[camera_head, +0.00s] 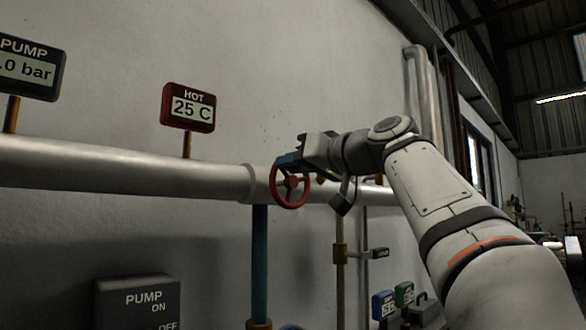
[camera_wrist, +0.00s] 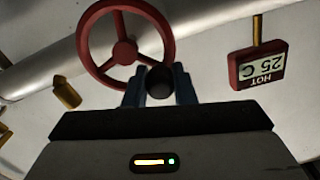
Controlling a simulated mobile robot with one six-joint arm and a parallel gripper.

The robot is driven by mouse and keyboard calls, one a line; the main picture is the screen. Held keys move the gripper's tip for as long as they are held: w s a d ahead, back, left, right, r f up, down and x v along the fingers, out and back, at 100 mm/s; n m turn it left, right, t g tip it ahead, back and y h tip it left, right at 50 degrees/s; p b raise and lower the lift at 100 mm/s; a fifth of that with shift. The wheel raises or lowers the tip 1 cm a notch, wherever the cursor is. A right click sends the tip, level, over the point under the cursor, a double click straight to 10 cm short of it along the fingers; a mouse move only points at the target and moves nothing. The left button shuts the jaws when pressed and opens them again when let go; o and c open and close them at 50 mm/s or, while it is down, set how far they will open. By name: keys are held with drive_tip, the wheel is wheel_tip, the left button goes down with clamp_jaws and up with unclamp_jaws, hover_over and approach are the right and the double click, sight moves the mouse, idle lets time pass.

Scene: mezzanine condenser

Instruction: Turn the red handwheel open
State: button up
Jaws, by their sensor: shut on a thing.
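The red handwheel (camera_head: 291,183) stands on the large pale pipe, with its hub, spokes and round rim in view. It also shows in the wrist view, with its hub (camera_wrist: 125,52) left of my fingers. My gripper (camera_head: 286,160) is at the top of the wheel's rim in the head view. In the wrist view my gripper (camera_wrist: 159,76) has its two blue fingers on either side of a dark round knob (camera_wrist: 160,83) at the rim, and is shut on it. How the knob joins the wheel is hidden.
A red HOT sign (camera_head: 189,107) reads 25 C above the pale pipe (camera_head: 120,172). A PUMP panel (camera_head: 140,302) is low at the left. A pump gauge (camera_head: 28,67) is at the upper left. A small lever (camera_head: 380,253) and several gauges are below right.

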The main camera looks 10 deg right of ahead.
idle(0.4)
drive_tip(key=o, duration=1)
drive_tip(key=v, duration=0.8)
